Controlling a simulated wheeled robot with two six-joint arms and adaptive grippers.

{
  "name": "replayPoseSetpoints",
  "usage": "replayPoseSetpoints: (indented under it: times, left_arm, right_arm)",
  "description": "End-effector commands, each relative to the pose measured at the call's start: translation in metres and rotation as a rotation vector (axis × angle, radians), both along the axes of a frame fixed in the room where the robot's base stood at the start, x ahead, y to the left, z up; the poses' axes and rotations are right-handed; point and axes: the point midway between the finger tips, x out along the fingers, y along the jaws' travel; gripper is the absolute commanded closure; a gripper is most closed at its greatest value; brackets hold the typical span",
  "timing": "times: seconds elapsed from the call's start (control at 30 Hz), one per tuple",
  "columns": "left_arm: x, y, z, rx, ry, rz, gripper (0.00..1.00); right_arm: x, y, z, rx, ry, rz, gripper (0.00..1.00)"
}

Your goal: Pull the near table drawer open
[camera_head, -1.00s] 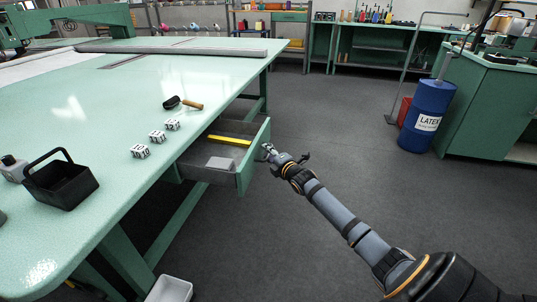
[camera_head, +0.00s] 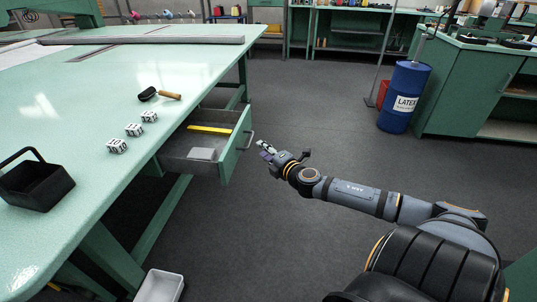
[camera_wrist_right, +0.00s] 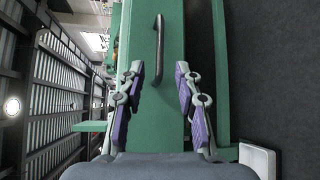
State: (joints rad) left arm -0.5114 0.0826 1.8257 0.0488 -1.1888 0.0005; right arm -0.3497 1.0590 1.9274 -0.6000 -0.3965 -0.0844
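The near table drawer (camera_head: 236,146) stands pulled out from under the green table (camera_head: 75,100). A yellow strip (camera_head: 210,129) and a light grey block (camera_head: 202,154) lie inside it. Its dark bar handle (camera_wrist_right: 158,45) shows in the right wrist view beyond the fingers, and the head view shows it on the drawer front (camera_head: 250,138). My right gripper (camera_head: 266,150) is just right of the drawer front, apart from the handle. In the right wrist view its purple-padded fingers (camera_wrist_right: 163,95) are spread with nothing between them. My left gripper is not in view.
A black basket (camera_head: 35,186), several white marked cubes (camera_head: 133,129) and a wooden-handled brush (camera_head: 168,95) are on the tabletop. A white bin (camera_head: 160,286) stands on the floor below. A blue latex drum (camera_head: 405,98) stands at right. The floor between is clear.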

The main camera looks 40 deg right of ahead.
Motion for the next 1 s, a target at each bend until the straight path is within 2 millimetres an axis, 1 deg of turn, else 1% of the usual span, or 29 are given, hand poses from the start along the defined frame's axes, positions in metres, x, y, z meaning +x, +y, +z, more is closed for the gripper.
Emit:
replayPoseSetpoints:
  times: [0.1,0.3,0.93,1.0]
  left_arm:
    - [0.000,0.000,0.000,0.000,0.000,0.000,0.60]
    - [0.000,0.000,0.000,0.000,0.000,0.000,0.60]
    - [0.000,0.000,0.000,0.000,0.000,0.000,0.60]
    - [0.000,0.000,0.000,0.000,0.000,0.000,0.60]
  right_arm:
    - [-0.012,-0.004,-0.001,-0.016,0.017,-0.010,0.66]
    - [-0.021,0.000,0.002,-0.005,0.007,-0.004,0.66]
    - [-0.022,0.001,0.003,0.005,0.000,-0.003,0.66]
    - [-0.024,-0.001,0.001,0.015,0.002,-0.016,0.66]
